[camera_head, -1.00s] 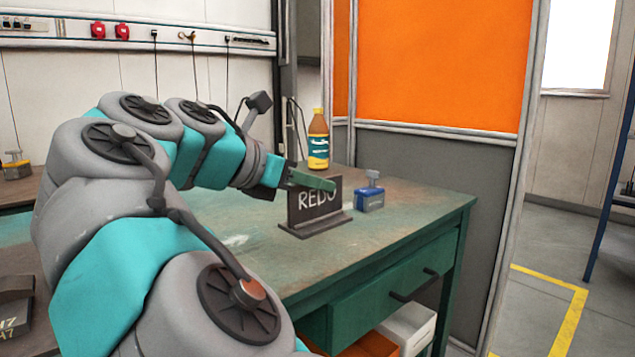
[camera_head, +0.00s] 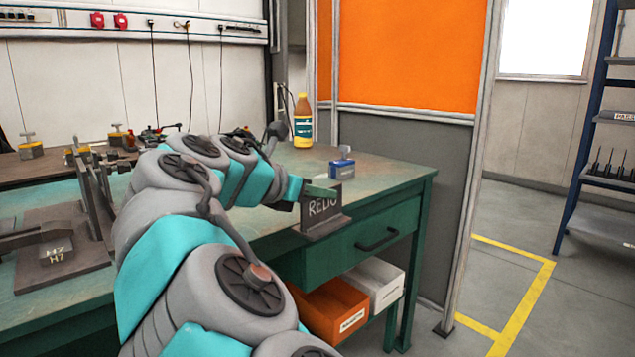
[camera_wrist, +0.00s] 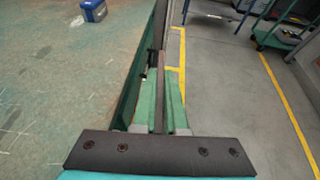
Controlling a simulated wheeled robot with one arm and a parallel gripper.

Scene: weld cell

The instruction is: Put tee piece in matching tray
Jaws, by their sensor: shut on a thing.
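The tee piece (camera_head: 322,214) is a dark grey upright plate on a flat foot, with "REDO" chalked on its face. My gripper (camera_head: 320,191) is shut on the top of its upright plate. It holds the piece upright at the bench's front edge, in front of the drawer. In the wrist view the plate's thin edge (camera_wrist: 160,85) shows between the green fingers. An orange tray (camera_head: 338,310) and a white tray (camera_head: 384,285) sit side by side on a shelf under the bench. Each has a small front label that I cannot read.
The green bench (camera_head: 395,180) carries a blue block (camera_head: 342,169) and a yellow-brown bottle (camera_head: 303,125). A fixture plate marked H7 (camera_head: 60,262) lies at the left. A drawer handle (camera_head: 377,239) juts out above the trays.

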